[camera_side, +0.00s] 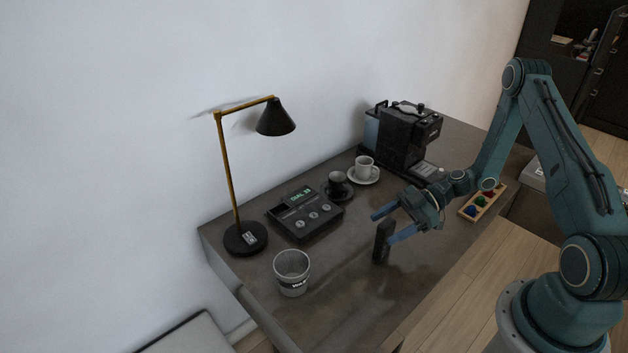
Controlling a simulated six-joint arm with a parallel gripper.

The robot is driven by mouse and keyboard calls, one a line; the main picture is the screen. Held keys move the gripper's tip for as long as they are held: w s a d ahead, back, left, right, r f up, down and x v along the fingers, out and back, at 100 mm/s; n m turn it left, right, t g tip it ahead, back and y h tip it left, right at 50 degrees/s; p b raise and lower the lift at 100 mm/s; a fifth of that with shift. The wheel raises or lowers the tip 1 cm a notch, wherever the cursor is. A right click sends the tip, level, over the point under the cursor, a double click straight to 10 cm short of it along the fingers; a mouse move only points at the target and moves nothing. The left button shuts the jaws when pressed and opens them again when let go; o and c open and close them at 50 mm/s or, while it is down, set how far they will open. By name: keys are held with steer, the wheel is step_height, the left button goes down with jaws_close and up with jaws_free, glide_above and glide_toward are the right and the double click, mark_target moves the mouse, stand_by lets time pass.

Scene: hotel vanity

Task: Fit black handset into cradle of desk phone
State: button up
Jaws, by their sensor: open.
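The black handset (380,248) stands roughly upright on the desk, right of the desk phone. The desk phone (318,226) is a dark, low box with a lit green display and several round pale knobs; it lies flat towards the back of the desk. I cannot make out its cradle clearly. My gripper (382,229) is open, with two blue fingers spread and pointing left. The lower finger's tip overlaps the handset in this view; I cannot tell whether they touch. The upper finger is clear of the handset.
A brass lamp with a black shade (276,118) stands left of the phone. A grey tumbler (292,275) stands in front. A dark cup (337,182), a white cup (364,166) and a coffee machine (402,140) stand behind. A wooden tray (483,203) lies right. Bare desk separates phone and handset.

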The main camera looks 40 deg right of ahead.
steer(key=shift+x, duration=1.4)
jaws_close()
